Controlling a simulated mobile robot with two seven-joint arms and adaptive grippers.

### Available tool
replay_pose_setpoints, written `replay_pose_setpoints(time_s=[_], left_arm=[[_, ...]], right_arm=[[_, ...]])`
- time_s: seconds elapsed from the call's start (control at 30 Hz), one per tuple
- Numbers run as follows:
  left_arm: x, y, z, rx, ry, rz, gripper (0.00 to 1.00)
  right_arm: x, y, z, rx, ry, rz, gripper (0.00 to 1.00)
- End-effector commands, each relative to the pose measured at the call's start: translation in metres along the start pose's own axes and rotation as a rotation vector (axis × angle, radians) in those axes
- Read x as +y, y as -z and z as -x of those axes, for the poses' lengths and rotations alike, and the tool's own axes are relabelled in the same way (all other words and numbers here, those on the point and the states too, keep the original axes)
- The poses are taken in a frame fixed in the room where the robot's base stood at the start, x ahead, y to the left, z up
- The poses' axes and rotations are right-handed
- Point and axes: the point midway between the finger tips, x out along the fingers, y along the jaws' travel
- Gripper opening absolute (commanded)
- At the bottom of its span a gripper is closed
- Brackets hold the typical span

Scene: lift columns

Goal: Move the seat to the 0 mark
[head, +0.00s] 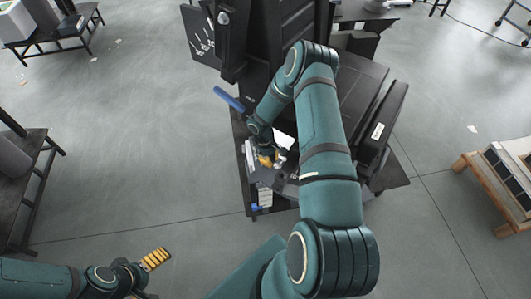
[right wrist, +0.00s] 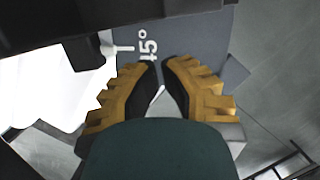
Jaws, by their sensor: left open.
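A dark machine stands on a low base at the centre of the head view, with a broad flat dark panel (head: 358,88) that looks like the seat. A dark plate with white scale ticks (head: 203,42) is at its upper left; its numbers are too small to read. My right gripper (head: 271,161) is low at the machine's near side. The 0 mark is not readable. My left gripper (head: 157,259) is open and empty, lower left.
A blue bar (head: 228,98) sticks out left of the machine. Dark tables stand at the left (head: 38,170) and upper left (head: 78,30); a wooden pallet (head: 490,178) is at the right. The floor left of the machine is clear. My right arm hides part of the machine.

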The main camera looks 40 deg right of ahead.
Motion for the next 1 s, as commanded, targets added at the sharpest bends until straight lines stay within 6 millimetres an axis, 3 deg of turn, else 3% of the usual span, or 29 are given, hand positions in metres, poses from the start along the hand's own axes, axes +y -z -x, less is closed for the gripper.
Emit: replay_pose_setpoints(time_s=[0.2, 1.0], left_arm=[[0.0, 0.0, 0.001, 0.0, 0.0, 0.0, 1.0], [0.0, 0.0, 0.001, 0.0, 0.0, 0.0, 1.0]], right_arm=[[0.0, -0.019, -0.004, 0.001, 0.0, 0.0, 0.0], [-0.002, -0.033, -0.007, 0.0, -0.01, 0.041, 0.0]])
